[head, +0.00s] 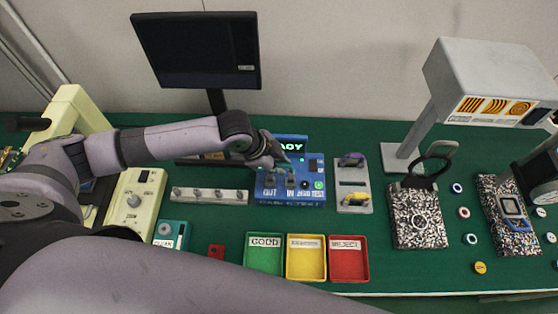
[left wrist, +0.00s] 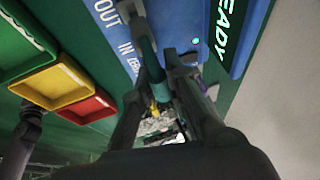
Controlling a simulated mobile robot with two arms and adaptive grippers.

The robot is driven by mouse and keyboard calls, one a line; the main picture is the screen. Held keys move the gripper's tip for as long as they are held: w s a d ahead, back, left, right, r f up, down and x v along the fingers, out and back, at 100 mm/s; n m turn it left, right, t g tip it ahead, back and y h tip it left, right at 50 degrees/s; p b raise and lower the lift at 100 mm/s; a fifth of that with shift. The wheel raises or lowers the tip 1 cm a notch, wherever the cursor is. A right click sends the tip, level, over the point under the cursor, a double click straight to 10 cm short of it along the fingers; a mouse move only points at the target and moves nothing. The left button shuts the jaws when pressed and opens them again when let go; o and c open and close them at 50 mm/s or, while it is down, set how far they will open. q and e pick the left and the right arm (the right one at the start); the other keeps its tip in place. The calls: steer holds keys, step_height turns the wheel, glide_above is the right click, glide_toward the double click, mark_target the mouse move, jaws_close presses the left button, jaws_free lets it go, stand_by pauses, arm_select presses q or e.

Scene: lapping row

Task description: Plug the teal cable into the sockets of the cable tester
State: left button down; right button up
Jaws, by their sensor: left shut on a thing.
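The blue cable tester (head: 290,195) stands on the green bench, with OUT, IN and ZERO TEST labels and a lit green button. Its READY display (head: 292,143) is partly covered by my left gripper (head: 272,161), which is over the tester's back left part. In the left wrist view the gripper is shut on the teal cable (left wrist: 152,65), which shows as a teal piece between the fingers, close to the tester's face (left wrist: 178,20). The fingers hide its far end, so I cannot tell whether it is in a socket.
Right of the tester is a grey rack (head: 344,178) with a purple cable (head: 351,159) and a yellow one (head: 356,199). Green (head: 263,273), yellow (head: 306,277) and red (head: 349,278) trays lie in front. A grey strip with knobs (head: 210,196) is to the left, a monitor (head: 195,50) behind.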

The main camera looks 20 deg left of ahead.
arm_select(q)
steer(key=shift+f, duration=0.45)
steer(key=shift+r+p, duration=0.1)
steer(key=shift+p, duration=0.95)
stand_by(1.2)
steer(key=shift+f+b, duration=0.65)
steer(key=shift+f, duration=0.6)
steer(key=c, duration=1.5)
jaws_free()
